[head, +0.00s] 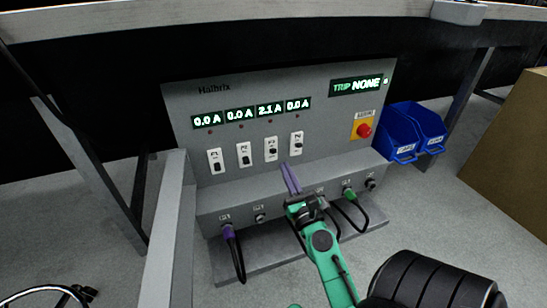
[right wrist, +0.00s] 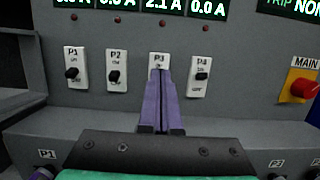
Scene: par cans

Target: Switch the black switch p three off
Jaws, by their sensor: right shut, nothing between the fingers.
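The grey panel (head: 180,100) carries a row of white switch plates with black levers. The P3 plate (head: 271,149) is third from the left, and the current readout above it (head: 270,110) shows 2.1 A. My right gripper (head: 289,178) has its purple fingers shut and empty, pointing at the panel just below and right of P3 in the head view. In the right wrist view the fingers (right wrist: 160,100) cover the lower part of the P3 plate (right wrist: 159,60) and hide its lever. I cannot tell if they touch it. My left gripper is out of view.
P2 (right wrist: 115,68) and P4 (right wrist: 200,77) flank P3 closely; P1 (right wrist: 74,67) is further left. A red main button (head: 364,130) is at the right. Cables, including one with a purple plug (head: 228,231), hang below. Blue bins (head: 405,130) stand right of the panel.

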